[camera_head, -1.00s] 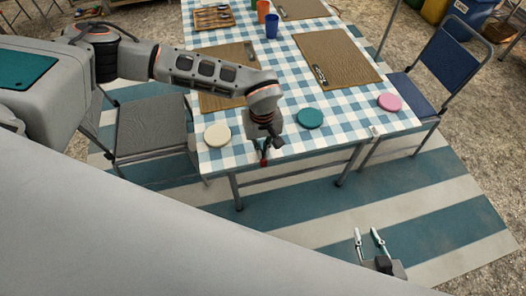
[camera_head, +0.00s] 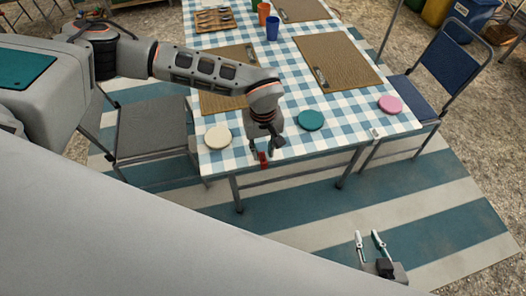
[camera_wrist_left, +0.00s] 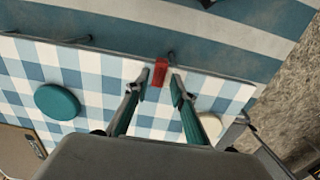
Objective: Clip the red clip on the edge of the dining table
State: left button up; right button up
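The red clip (camera_head: 263,160) sits at the near edge of the checked dining table (camera_head: 345,135). In the left wrist view the red clip (camera_wrist_left: 160,72) is on the table edge, just beyond and between my left fingertips. My left gripper (camera_head: 264,150) points down at that edge. Its two fingers (camera_wrist_left: 159,84) are spread, with the left one very close to the clip; whether it touches is unclear. My right gripper (camera_head: 368,236) is open and empty, low over the striped mat, away from the table.
A cream disc (camera_head: 217,137), a teal disc (camera_head: 310,120) and a pink disc (camera_head: 390,104) lie on the table. A pale clip (camera_head: 375,133) is on the near edge to the right. Woven placemats (camera_head: 338,62) and cups stand further back. A blue chair (camera_head: 445,70) is at the right.

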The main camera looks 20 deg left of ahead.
aim_at(263, 156)
pick_arm(q)
notch_tip(263, 156, up, 11)
dwell(0.3)
jog(key=shift+s+f, duration=0.1)
jog(key=shift+f, duration=0.05)
